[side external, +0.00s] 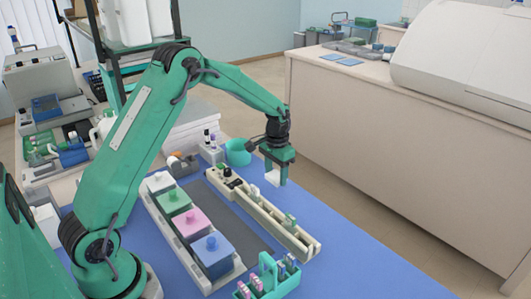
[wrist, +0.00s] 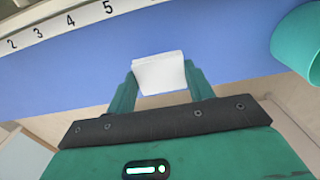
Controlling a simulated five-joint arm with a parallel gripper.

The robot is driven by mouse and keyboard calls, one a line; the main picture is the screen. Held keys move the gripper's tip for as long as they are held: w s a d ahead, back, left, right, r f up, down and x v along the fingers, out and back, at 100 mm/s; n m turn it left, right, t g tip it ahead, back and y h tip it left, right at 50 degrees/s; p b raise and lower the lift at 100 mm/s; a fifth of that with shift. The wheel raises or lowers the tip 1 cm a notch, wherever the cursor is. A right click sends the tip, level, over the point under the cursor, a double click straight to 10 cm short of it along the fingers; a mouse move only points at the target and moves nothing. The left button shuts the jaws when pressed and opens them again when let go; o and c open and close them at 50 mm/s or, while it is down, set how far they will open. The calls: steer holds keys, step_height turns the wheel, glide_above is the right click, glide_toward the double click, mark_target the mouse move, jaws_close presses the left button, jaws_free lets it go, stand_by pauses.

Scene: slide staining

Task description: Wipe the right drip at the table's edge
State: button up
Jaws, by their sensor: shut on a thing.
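My gripper (side external: 275,177) hangs above the blue table mat (side external: 345,255), near the table's far edge and just beyond the long cream rack. It is shut on a small white pad (side external: 272,178). In the wrist view the pad (wrist: 160,73) sits between the two green fingers, with the blue mat (wrist: 215,35) behind it and the table's edge close by. I cannot make out any drip in either view; one may be hidden by the pad or my gripper. I cannot tell whether the pad touches the mat.
The long cream rack (side external: 247,204) holds slides; its numbered strip (wrist: 75,20) shows in the wrist view. A teal cup (side external: 238,153) stands close by, also at right in the wrist view (wrist: 300,40). Several colored-lid jars (side external: 212,258) and a green slide carrier (side external: 268,284) stand nearer.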

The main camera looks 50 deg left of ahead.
steer(key=shift+r, duration=2)
steer(key=shift+r, duration=0.1)
